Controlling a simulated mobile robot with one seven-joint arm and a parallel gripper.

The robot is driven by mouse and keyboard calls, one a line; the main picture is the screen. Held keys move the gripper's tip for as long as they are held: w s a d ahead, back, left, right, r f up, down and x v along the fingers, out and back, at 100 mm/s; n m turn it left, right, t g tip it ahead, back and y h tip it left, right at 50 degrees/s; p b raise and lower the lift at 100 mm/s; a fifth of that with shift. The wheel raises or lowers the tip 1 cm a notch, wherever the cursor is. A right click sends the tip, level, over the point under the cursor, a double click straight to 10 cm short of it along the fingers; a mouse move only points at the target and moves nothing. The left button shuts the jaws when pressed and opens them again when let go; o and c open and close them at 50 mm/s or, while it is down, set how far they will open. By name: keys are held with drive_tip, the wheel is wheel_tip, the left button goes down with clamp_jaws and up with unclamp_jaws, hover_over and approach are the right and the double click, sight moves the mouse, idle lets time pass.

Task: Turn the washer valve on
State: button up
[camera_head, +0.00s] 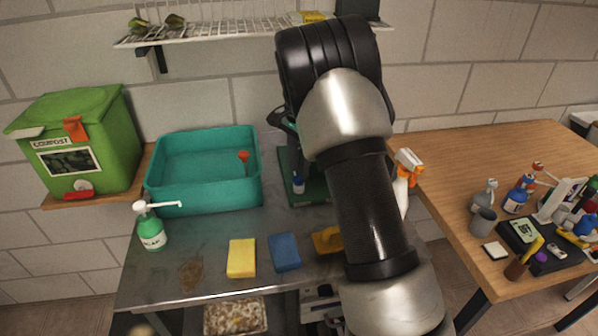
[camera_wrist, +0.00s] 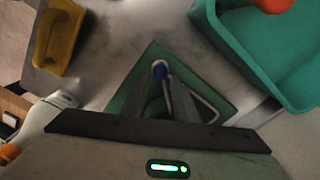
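A green square plate (camera_head: 313,188) stands on the metal bench, partly hidden by my arm. A small blue-and-white upright part (camera_head: 298,184) rises from it; in the wrist view this part has a blue tip (camera_wrist: 160,69) and a wire-like loop (camera_wrist: 203,95) beside it. No label marks which part is the washer valve. My gripper (camera_wrist: 160,80) points down at the plate, its two grey fingers apart, with the blue tip between their ends in the picture. I cannot tell whether they touch it. My arm hides most of the gripper in the head view.
A teal tub (camera_head: 205,188) with an orange-red knob-like thing (camera_head: 243,156) stands left of the plate. A spray bottle (camera_head: 403,178) is close on the right. Yellow (camera_head: 241,258) and blue (camera_head: 284,252) sponges lie in front. A wire shelf (camera_head: 220,30) hangs above.

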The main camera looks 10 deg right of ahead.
drive_tip(key=shift+f, duration=1.05)
clamp_jaws()
drive_tip(key=shift+n, duration=0.3)
drive_tip(key=n+p, duration=0.1)
drive_tip(key=n, duration=0.4)
drive_tip(key=shift+r, duration=0.1)
drive_tip(key=n+p, duration=0.1)
drive_tip(key=n, duration=0.5)
drive_tip(key=shift+n, duration=0.4)
